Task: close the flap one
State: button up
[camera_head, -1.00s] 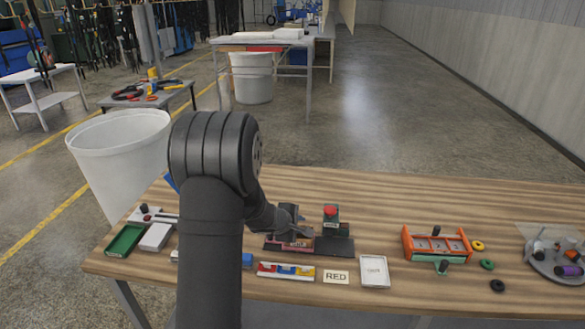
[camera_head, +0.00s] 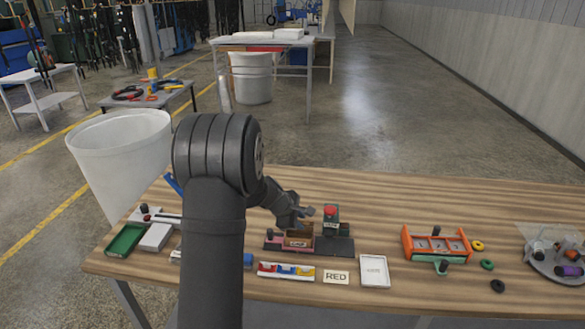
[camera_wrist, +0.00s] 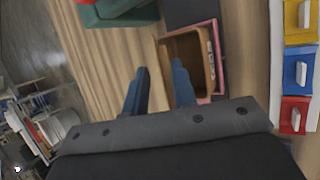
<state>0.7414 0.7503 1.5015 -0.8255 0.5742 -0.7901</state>
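A small brown wooden box (camera_head: 299,240) with a lettered front stands on a pink base (camera_head: 273,243) on the table, left of a green block with a red button (camera_head: 331,227). The box (camera_wrist: 197,48) looks open in the wrist view, with its hollow inside showing. I cannot clearly make out which part is its flap. My gripper (camera_head: 306,212) is just above and behind the box in the head view. My arm hides part of the table.
A small tray with red, blue and yellow pieces (camera_head: 286,271) lies in front of the box. An orange-framed device (camera_head: 437,245) stands farther right. The table's back right is clear.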

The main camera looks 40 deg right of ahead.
jog(key=shift+w+r, duration=0.1)
jog(key=shift+r, duration=0.2)
jog(key=w+v, duration=0.1)
jog(key=v, duration=1.6)
jog(key=s+r+m+t+y, duration=0.2)
jog(key=s+r+m+y, duration=0.1)
jog(key=s+r+m, duration=0.7)
jog(key=shift+s+a+r+m, duration=0.25)
jog(key=shift+r+m, duration=1.4)
jog(key=shift+m, duration=0.65)
jog(key=w+f+n+g+h, duration=0.1)
jog(key=w+f+n+h, duration=0.1)
jog(key=w+f+n, duration=0.4)
jog(key=w+f+n+g+h, duration=0.1)
jog(key=w+f+n+h, duration=0.15)
jog(key=f+n, duration=0.65)
jog(key=shift+y, duration=0.45)
jog(key=x, duration=1.8)
jog(key=shift+w+d, duration=0.2)
jog(key=shift+w, duration=0.15)
jog(key=shift+c, duration=0.3)
